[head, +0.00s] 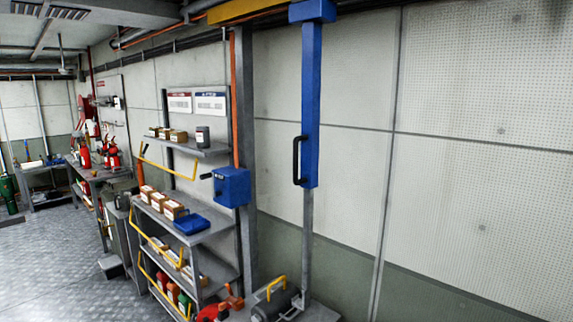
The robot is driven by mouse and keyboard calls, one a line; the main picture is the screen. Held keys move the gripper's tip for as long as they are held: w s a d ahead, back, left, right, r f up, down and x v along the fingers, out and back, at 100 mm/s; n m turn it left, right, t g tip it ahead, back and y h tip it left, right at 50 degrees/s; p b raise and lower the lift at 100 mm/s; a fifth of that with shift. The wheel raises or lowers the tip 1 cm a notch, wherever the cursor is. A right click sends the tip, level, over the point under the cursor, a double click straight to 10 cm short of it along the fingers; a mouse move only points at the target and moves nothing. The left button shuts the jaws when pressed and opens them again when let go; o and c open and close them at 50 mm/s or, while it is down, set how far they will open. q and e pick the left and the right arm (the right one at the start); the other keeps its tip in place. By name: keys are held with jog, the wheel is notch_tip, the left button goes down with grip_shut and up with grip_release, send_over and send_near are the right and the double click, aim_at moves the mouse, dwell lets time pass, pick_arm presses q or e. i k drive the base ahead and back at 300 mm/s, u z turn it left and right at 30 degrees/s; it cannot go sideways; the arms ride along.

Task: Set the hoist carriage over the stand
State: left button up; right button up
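What looks like the hoist carriage is a blue block (312,11) at the top edge, by a yellow overhead beam (245,9). A long blue column (311,90) hangs straight down from it, with a black handle (298,160) on its left side. A thin grey bar (307,240) runs down from the column to a dark cylindrical unit with a yellow handle (277,289) at the bottom edge. I cannot tell for sure which part is the stand; the low grey base (322,313) at the bottom is cut off by the frame. Neither of my grippers shows.
A grey shelf rack (205,235) with boxes, a blue tray (191,223) and yellow rails stands left of the column. A blue crank box (232,187) is beside a grey post (245,130). Workbenches stand farther left. The patterned floor (60,265) at left is clear.

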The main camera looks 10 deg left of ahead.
aim_at(310, 16)
jog(key=u, duration=0.75)
jog(key=i, duration=0.65)
jog(key=z, duration=1.2)
